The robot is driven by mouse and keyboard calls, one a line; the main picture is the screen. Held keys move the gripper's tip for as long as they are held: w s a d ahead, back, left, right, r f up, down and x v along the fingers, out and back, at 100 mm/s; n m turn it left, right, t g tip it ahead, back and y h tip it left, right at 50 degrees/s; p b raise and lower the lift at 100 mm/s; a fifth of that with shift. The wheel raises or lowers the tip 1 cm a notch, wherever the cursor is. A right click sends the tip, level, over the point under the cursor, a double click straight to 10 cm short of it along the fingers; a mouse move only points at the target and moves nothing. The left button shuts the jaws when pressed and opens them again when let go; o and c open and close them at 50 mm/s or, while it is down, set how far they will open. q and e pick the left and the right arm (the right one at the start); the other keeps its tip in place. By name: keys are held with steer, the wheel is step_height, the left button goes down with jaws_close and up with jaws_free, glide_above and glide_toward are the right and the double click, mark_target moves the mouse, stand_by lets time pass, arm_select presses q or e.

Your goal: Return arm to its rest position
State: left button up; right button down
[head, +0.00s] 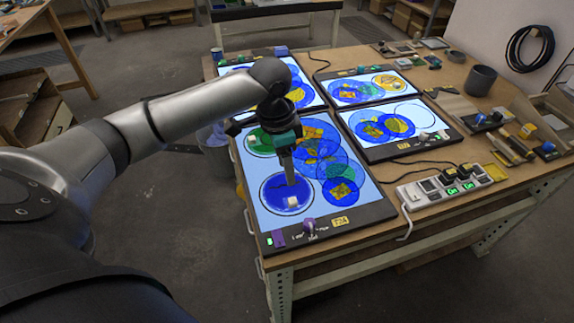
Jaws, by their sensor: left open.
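My left arm comes in from the left, and its gripper (289,178) points down over the nearest light panel (262,201). The gripper is open, and its tips are just above or at a dark blue round glass disc (279,201); I cannot tell whether they touch it. A green disc (260,141) and several overlapping blue discs lie on the same panel. Nothing shows held between the fingers. My right gripper is not in view.
Three more lit panels, one of them at the right (433,114), lie on the wooden table (408,183). A power strip (449,187) with cables is at the front right. A dark cup (481,80) and tools stand along the right side. A wooden shelf (28,110) is at the left, with open floor between.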

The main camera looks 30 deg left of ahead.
arm_select(q)
steer(key=s+d+f+t+h, duration=0.1)
steer(key=s+d+f, duration=0.3)
steer(key=d, duration=0.2)
steer(key=s+d+f+h, duration=0.1)
steer(key=s+d+f, duration=0.25)
steer(key=d, duration=0.25)
steer(key=s+a+n+t+y, duration=0.25)
steer(key=s+n, duration=0.35)
steer(key=s, duration=0.6)
step_height(320, 180, down, 25)
steer(key=s+g+b, duration=0.1)
steer(key=g+b, duration=0.1)
steer(key=b, duration=0.3)
steer(key=s+a+f+b, duration=0.1)
steer(key=s+f+b, duration=0.1)
steer(key=s+f, duration=0.6)
steer(key=s+a+f+g+b, duration=0.1)
steer(key=s+a+f+b, duration=0.1)
steer(key=s+f, duration=0.5)
step_height(320, 180, down, 6)
steer(key=shift+s+a+r+b, duration=0.1)
steer(key=shift+s+a+b, duration=0.05)
steer(key=shift+s+b, duration=0.3)
steer(key=shift+g, duration=0.25)
